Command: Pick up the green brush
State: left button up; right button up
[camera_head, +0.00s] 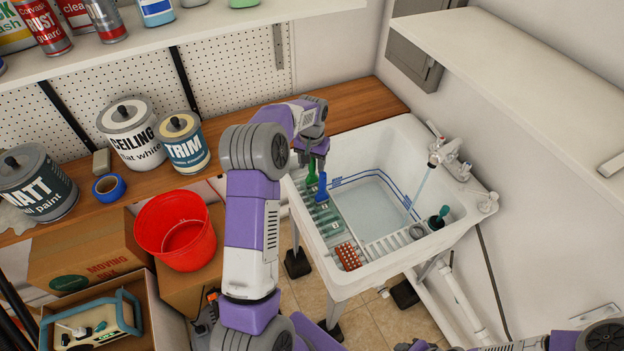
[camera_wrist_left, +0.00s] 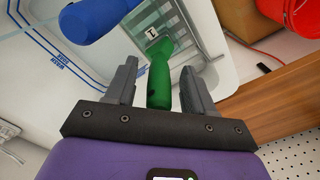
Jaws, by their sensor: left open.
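The green brush (camera_head: 311,173) stands in the rack on the left side of the sink, handle up. My left gripper (camera_head: 317,156) is over it from above. In the left wrist view the green brush (camera_wrist_left: 160,82) has its handle between the two open fingers of my left gripper (camera_wrist_left: 157,82), with a gap on each side. The brush's lower end is partly hidden in the rack. The blue brush (camera_head: 322,188) stands close beside it and also shows in the left wrist view (camera_wrist_left: 92,18). My right gripper is out of view.
The white sink (camera_head: 462,232) has a tap (camera_head: 435,158) at its right. Paint cans (camera_head: 134,135) stand on the wooden counter. A red bucket (camera_head: 150,228) is at left.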

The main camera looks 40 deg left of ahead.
pick_arm(q)
jog(key=shift+c, duration=0.4)
grip_shut()
notch_tip(320, 180, up, 10)
jog(key=shift+r, duration=0.1)
dwell(0.3)
jog(key=c, duration=0.6)
grip_release()
jog(key=shift+c, duration=0.2)
grip_shut()
